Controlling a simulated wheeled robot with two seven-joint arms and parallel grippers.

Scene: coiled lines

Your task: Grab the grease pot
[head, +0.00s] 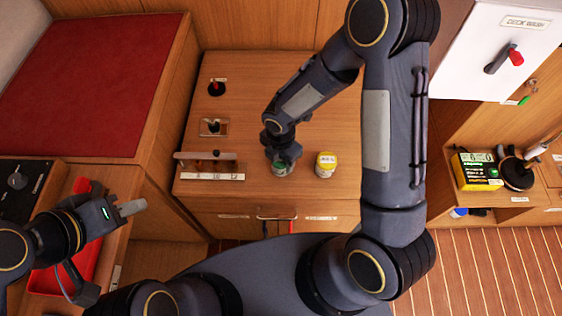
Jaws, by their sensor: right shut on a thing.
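A small pot with a green lid (280,169) stands on the wooden counter. My right gripper (281,157) reaches down over it from above and is shut on it, hiding much of its lid. A similar pot with a yellow lid (326,165) stands upright just to its right, apart from the gripper. I cannot read the labels well enough to tell which is the grease pot.
A narrow rack (210,165) with labels stands left of the pots on the counter (245,90). Switch fittings lie behind it. A red cushion (85,80) is at the left. A white panel with a red-tipped lever (505,58) and a yellow box (475,172) are at the right.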

